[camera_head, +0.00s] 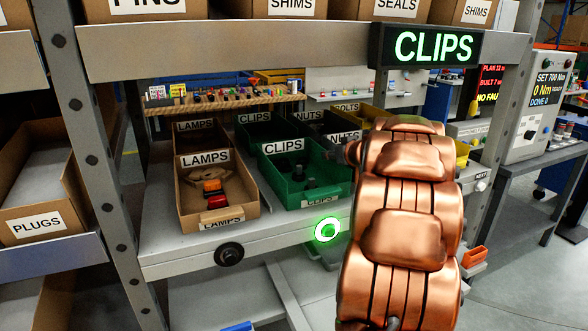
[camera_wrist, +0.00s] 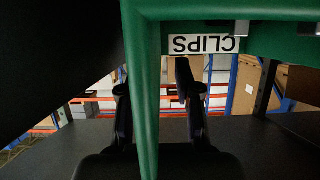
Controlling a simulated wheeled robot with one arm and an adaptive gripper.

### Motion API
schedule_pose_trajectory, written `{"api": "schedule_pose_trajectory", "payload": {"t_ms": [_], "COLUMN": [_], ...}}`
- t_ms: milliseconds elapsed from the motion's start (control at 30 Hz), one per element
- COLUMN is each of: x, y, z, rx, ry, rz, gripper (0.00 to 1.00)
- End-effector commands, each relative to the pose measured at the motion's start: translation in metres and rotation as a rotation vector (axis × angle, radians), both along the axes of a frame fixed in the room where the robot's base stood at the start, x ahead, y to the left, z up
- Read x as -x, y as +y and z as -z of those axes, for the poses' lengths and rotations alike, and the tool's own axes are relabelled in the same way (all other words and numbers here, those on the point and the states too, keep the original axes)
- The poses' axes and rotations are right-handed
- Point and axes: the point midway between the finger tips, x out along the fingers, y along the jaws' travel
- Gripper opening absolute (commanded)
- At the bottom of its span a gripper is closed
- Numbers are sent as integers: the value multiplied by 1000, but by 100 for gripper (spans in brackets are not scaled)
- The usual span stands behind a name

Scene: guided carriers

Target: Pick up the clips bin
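The green clips bin (camera_head: 311,162) sits on the grey rack shelf in the head view, under the lit CLIPS sign (camera_head: 433,47). It holds a few small dark parts. My copper arm reaches in from the lower right, and a dark end part meets the bin's right side; the fingers are hard to make out there. In the wrist view the green clips bin (camera_wrist: 145,100) shows its edge running down across the picture, with an upside-down CLIPS label. My gripper (camera_wrist: 155,77) has its two dark fingers apart, one on each side of that edge in the picture. I cannot tell whether they touch it.
The cardboard lamps bin (camera_head: 186,205) stands just left of the clips bin, with orange and red parts inside. More bins stand behind, labelled clips, lamps, nuts and bolts. A green ring light (camera_head: 327,229) glows on the shelf front. A rack post (camera_head: 85,130) stands at the left.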

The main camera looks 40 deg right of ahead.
Motion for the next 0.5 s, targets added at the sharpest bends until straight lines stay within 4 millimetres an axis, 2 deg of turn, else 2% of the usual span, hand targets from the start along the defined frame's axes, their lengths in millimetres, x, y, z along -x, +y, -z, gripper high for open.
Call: {"api": "schedule_pose_trajectory", "payload": {"t_ms": [167,433,500], "x": [-10,-11,-11], "y": [-5,-5,-5], "z": [7,7,7], "rx": [-2,-1,-1], "ry": [1,2,2], "rz": [4,4,4], "gripper": [33,33,26]}}
